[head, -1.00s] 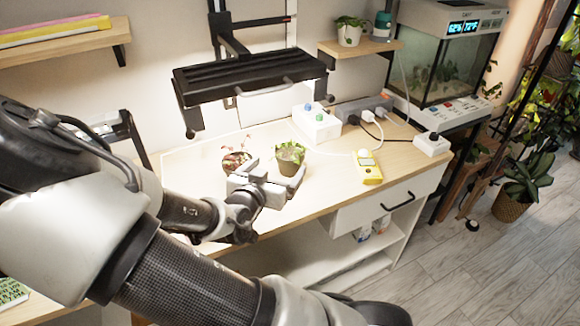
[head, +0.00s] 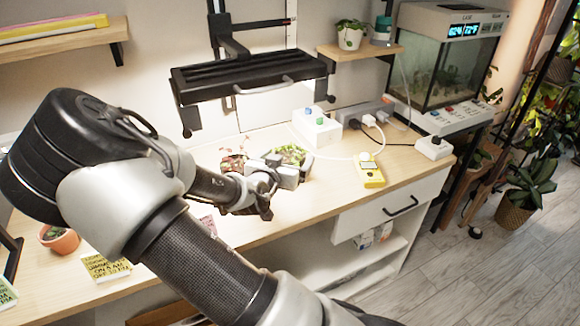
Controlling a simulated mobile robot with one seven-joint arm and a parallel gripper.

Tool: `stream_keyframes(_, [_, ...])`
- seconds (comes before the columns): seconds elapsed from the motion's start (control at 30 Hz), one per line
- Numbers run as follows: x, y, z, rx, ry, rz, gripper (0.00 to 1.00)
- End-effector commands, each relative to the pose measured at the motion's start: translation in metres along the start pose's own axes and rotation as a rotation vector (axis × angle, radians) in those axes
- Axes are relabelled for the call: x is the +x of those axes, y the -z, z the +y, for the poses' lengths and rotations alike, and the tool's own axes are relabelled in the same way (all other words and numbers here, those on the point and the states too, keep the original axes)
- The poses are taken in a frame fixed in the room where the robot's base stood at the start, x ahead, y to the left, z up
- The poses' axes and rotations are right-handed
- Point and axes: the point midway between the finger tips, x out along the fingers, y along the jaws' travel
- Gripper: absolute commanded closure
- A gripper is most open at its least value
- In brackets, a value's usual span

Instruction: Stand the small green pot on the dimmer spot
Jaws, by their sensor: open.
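The small green pot (head: 291,154) with its leafy plant stands on the wooden bench under the dark lamp (head: 250,75). In the head view my gripper (head: 290,174) is in front of the pot and hides most of its body; only the leaves and upper part show. My gripper is open, with its fingers low by the pot. I cannot tell whether they touch it or reach around it. A dimmer spot is not clearly marked; the bench under the lamp is brightly lit.
A reddish plant (head: 233,160) is close on the left of my gripper. A yellow meter (head: 369,170) and a white box with knobs (head: 317,126) are to the right. A terracotta pot (head: 60,239) and a yellow note card (head: 105,264) lie at the left. The bench's front right is clear.

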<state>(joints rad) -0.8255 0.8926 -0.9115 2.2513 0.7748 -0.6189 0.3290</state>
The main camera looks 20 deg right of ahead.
Motion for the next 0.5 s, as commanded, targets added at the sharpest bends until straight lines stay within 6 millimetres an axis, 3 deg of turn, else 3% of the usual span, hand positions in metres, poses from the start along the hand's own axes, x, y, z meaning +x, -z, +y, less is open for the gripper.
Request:
stream_keyframes(0.07, [-0.0002, 0.0001, 0.0000, 0.000, 0.000, 0.000, 0.15])
stream_keyframes(0.3, [-0.0004, 0.0001, 0.0000, 0.000, 0.000, 0.000, 0.56])
stream_keyframes(0.37, [-0.0003, 0.0006, -0.0001, 0.000, 0.000, 0.002, 0.61])
stream_keyframes(0.5, [-0.0005, 0.0010, -0.0001, 0.001, 0.000, 0.002, 0.62])
